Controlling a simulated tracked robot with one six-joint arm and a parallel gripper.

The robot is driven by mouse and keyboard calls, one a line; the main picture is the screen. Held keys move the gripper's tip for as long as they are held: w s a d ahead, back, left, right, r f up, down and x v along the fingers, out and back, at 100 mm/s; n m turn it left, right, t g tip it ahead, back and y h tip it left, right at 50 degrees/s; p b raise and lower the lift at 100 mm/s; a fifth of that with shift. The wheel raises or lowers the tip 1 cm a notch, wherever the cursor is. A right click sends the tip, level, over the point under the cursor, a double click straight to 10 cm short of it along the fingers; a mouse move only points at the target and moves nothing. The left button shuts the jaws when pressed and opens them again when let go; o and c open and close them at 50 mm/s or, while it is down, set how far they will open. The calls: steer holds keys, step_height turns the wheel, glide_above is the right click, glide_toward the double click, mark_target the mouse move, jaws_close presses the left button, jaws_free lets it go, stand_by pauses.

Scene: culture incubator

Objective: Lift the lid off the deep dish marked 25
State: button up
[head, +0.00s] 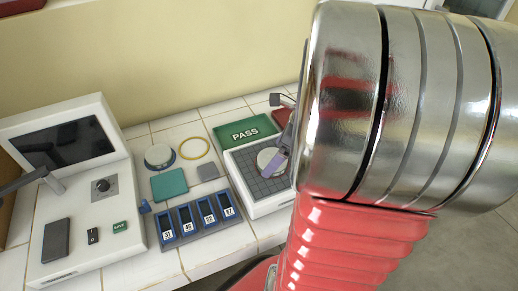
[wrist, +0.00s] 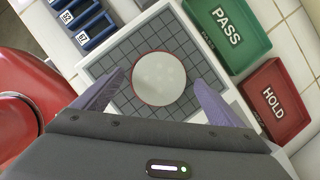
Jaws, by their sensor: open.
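A round pale dish with a thin red rim (wrist: 159,79) sits on the gridded grey plate (wrist: 112,56) in the wrist view. In the head view this dish (head: 268,159) is partly hidden by my gripper (head: 280,155). No number shows on the dish, and I cannot tell lid from base. In the wrist view my gripper (wrist: 159,80) is open, with one purple finger on each side of the dish. A gap shows on each side, and nothing is held. Another round pale dish with a blue rim (head: 159,155) lies on the tiled bench in the head view.
A green PASS tray (head: 243,128) and a red HOLD tray (wrist: 276,101) stand beside the plate. A rack of numbered blue holders (head: 198,219) is left of it. A yellow ring (head: 194,138), teal pad (head: 169,184) and white screened device (head: 100,208) stand farther left.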

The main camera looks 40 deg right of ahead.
stand_by(0.5)
steer(key=c, duration=1.1)
steer(key=shift+r, duration=0.15)
steer(key=shift+c, duration=0.2)
step_height(320, 180, up, 10)
stand_by(0.4)
